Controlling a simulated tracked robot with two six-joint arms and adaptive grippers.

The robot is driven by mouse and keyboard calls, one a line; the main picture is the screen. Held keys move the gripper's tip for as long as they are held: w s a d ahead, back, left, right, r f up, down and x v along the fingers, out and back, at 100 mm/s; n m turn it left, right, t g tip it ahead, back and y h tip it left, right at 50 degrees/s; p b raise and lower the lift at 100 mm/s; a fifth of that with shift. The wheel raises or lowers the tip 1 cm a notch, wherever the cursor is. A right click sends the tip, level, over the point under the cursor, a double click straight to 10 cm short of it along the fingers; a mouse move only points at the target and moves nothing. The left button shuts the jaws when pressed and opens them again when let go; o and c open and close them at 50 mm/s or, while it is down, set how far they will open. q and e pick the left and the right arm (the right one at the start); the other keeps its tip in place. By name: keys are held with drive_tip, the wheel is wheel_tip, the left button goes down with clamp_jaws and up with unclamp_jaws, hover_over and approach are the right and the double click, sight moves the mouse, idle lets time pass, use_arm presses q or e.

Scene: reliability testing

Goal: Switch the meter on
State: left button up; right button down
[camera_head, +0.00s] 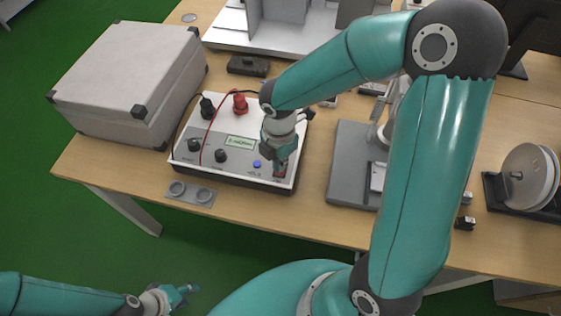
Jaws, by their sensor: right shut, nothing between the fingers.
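The meter (232,172) is a white-topped box with dark sides on the wooden table, left of centre. It has a small greenish display (240,142), a blue button (257,164), two black knobs, and black and red terminals at the back. My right gripper (279,171) is shut and empty, pointing down at the meter's front right corner. It covers that part of the panel, so the switch and any contact there are hidden. My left gripper (186,292) hangs low in front of the table, away from the meter; its finger opening is unclear.
A large grey case (125,75) stands left of the meter. A red and a black lead lie over the panel. A small plate with two round cups (190,193) lies in front. A grey stand (350,165) is to the right, a spool (530,176) farther right.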

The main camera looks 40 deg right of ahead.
drive_tip(key=shift+r+p, duration=2)
drive_tip(key=shift+r, duration=0.6)
drive_tip(key=shift+f, duration=0.1)
